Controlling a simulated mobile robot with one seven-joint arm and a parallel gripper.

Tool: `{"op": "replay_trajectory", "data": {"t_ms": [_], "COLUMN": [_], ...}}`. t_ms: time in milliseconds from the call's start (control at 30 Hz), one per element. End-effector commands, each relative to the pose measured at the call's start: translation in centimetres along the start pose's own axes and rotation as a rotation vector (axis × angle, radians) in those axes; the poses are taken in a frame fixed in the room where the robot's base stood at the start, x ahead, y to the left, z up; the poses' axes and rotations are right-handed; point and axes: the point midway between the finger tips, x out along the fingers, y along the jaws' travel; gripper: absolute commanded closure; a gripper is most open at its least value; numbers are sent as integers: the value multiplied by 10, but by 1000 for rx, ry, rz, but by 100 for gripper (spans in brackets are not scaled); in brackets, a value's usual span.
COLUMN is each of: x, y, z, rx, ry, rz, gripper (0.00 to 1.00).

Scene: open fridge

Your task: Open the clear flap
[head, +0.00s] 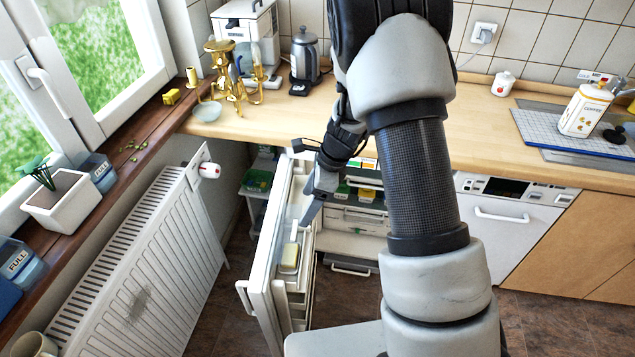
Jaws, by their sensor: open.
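The fridge door (262,278) stands open under the counter, its inner side facing right. A yellow and white block (290,257) sits in a compartment on that inner side. A pale, glassy-looking strip (295,222) runs along the door's inside above the block; it may be the clear flap, but its edges and angle are too small to tell. My gripper (308,212) is open and points down at the door's inner side, just above the block. I cannot tell whether a finger touches the flap. My arm hides part of the fridge interior.
Fridge drawers and shelves (352,220) show right of the door. A radiator (140,270) stands to the left with floor between it and the door. The wooden counter (270,118) overhangs the fridge. A dishwasher (505,222) is at right.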

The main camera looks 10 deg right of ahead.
Motion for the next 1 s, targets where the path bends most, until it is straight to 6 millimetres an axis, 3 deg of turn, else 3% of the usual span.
{"op": "replay_trajectory", "data": {"t_ms": [33,200,400,1000], "x": [-15,-49,-71,-77], "y": [-1,-1,-1,0], "z": [1,1,1,1], "rx": [-2,-2,-1,-6], "ry": [-2,-1,-1,-1], "rz": [-5,-4,-3,-3], "gripper": [27,27,27,27]}}
